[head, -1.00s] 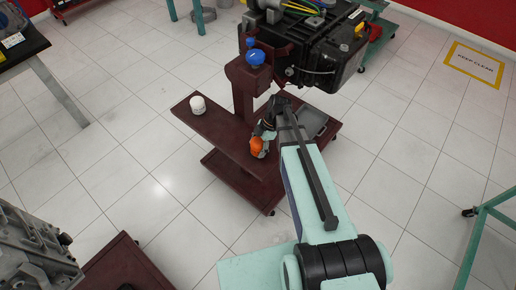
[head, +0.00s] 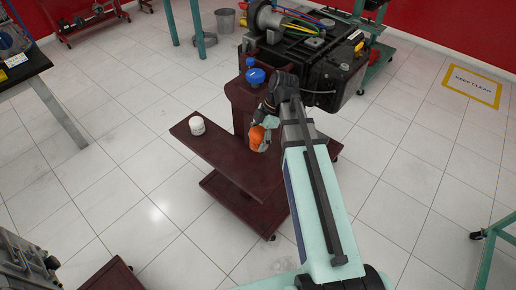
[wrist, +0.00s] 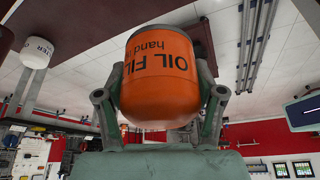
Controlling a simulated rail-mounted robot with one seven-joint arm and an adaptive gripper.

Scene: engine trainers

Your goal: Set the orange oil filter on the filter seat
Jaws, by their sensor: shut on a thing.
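The orange oil filter (head: 258,138) is in my gripper (head: 265,128), in front of the dark red stand's post and over its shelf. In the wrist view the filter (wrist: 160,75) sits between both fingers of my gripper (wrist: 160,100), its printed label upside down in the picture. The engine (head: 315,65) is mounted on the stand above and to the right of the filter. I cannot make out the filter seat in either view; my arm and the engine's dark body cover part of that area.
A white canister (head: 197,125) stands at the left of the stand's dark red shelf (head: 222,150); it also shows in the wrist view (wrist: 38,52). A blue part (head: 255,76) sits on the post close above the filter.

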